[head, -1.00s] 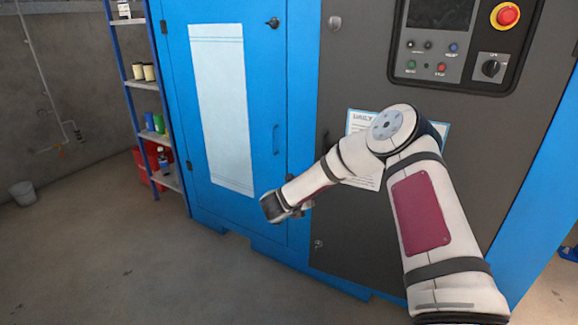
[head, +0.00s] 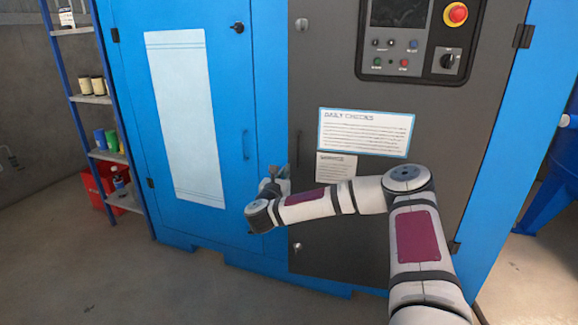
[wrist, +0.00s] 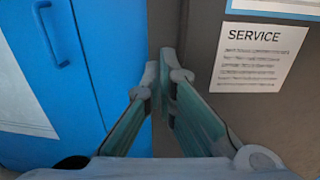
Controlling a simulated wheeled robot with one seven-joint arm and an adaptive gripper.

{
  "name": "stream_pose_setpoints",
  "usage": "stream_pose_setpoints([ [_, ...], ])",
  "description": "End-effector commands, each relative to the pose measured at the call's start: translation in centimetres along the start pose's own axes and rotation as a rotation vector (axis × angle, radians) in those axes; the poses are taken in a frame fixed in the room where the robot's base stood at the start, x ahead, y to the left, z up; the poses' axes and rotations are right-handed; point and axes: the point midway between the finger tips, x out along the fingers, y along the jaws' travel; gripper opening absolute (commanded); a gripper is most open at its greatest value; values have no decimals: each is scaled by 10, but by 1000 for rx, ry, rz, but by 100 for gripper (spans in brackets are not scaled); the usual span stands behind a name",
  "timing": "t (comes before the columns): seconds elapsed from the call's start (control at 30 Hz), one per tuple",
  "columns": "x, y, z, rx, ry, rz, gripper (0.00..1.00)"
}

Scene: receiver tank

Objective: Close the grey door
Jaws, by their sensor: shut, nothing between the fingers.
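The grey door (head: 345,235) is the tall dark panel at the centre right of the cabinet in the head view. It looks flush or nearly flush with the blue front; I cannot tell whether a small gap is left. In the wrist view the grey door (wrist: 230,115) fills the right side. My gripper (head: 280,175) is in front of the seam between the grey door and the blue door. In the wrist view my gripper (wrist: 160,78) is shut and empty, its fingertips near that seam. I cannot tell whether they touch the door.
The blue door (head: 240,80) with its pale panel is left of the seam. A control panel (head: 415,40) with a red button is on the grey door's upper part. A shelf (head: 95,100) stands at the left. The floor in front (head: 190,285) is clear.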

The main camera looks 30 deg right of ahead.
Motion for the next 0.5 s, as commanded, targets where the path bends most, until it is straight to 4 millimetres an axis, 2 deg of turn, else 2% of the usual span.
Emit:
stream_pose_setpoints([
  [0.03, 11, -1, -2, 0, -2, -4, 0],
  [0.2, 44, 0, -2, 0, -1, -3, 0],
  [0.33, 63, 0, -2, -1, -1, -2, 0],
  [0.5, 78, 1, -1, 0, 0, 1, 0],
])
